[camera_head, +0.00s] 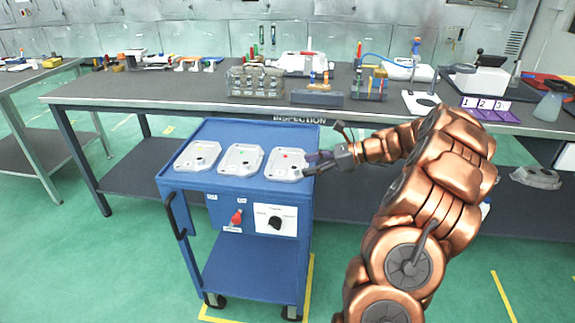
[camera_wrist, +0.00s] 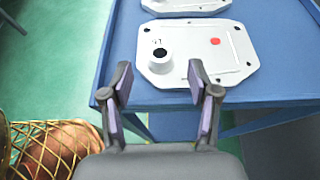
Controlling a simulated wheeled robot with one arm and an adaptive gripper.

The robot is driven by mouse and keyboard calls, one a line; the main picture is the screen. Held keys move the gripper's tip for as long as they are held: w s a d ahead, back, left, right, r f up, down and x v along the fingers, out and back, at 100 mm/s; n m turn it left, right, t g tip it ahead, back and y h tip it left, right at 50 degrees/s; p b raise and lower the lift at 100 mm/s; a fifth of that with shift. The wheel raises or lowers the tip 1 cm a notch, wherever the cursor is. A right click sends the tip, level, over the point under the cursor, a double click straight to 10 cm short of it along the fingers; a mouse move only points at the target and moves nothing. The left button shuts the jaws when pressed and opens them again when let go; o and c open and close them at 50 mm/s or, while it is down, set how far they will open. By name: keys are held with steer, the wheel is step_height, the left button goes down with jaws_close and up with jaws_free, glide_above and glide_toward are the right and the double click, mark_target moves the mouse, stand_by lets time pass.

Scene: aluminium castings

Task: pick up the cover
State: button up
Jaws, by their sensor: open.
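Three silver cast covers lie in a row on top of the blue cart (camera_head: 262,131). The right cover (camera_head: 285,164) has a red dot, the middle cover (camera_head: 240,160) a green dot, and the left cover (camera_head: 197,157) also lies flat. In the wrist view the red-dotted cover (camera_wrist: 196,62) lies just ahead of my gripper (camera_wrist: 160,84), with a raised round boss and a dark hole. Part of another cover (camera_wrist: 185,6) shows at the top. My gripper (camera_head: 312,163) is open and empty at the right cover's right edge.
Green floor is free left of the cart.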

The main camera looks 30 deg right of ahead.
mark_target(291, 169)
steer(key=x, duration=0.3)
steer(key=shift+w+a, duration=0.15)
steer(key=shift+c, duration=0.3)
jaws_close()
